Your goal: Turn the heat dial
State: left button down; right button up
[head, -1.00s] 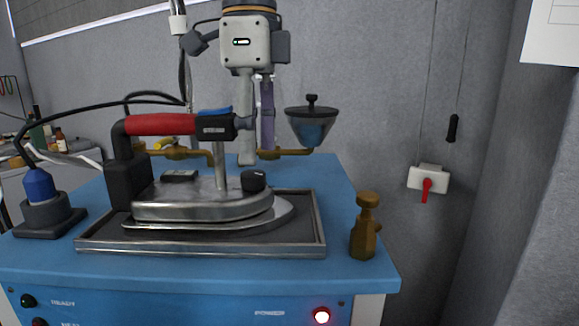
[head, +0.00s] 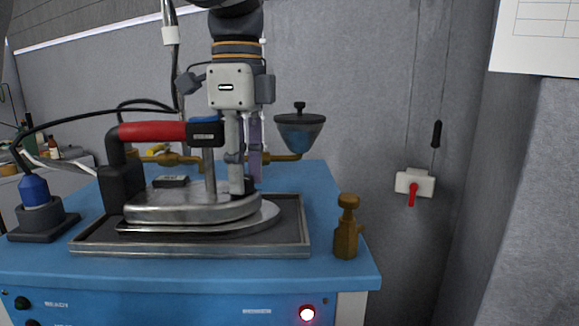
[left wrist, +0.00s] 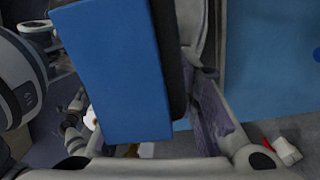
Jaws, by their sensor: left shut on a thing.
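The iron (head: 170,207) is a silver steam iron with a red handle (head: 152,131). It rests on a dark metal-rimmed tray (head: 190,250). The heat dial (head: 250,186) is a small black knob on top of the iron, towards its nose. My left gripper (head: 243,184) points down from above and is shut on the dial, hiding most of it. In the left wrist view, a large blue block (left wrist: 115,70) with a black edge fills the middle, and the dial cannot be made out. My right gripper is not in view.
A blue-topped connector (head: 34,190) stands at left with a cable. A red-lever wall switch (head: 413,186) is at right.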

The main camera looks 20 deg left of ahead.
pick_arm(q)
jog(key=shift+m, duration=1.1)
jog(key=c, duration=1.2)
grip_release()
jog(key=shift+r, duration=0.1)
notch_tip(320, 180, up, 7)
jog(key=shift+r, duration=0.2)
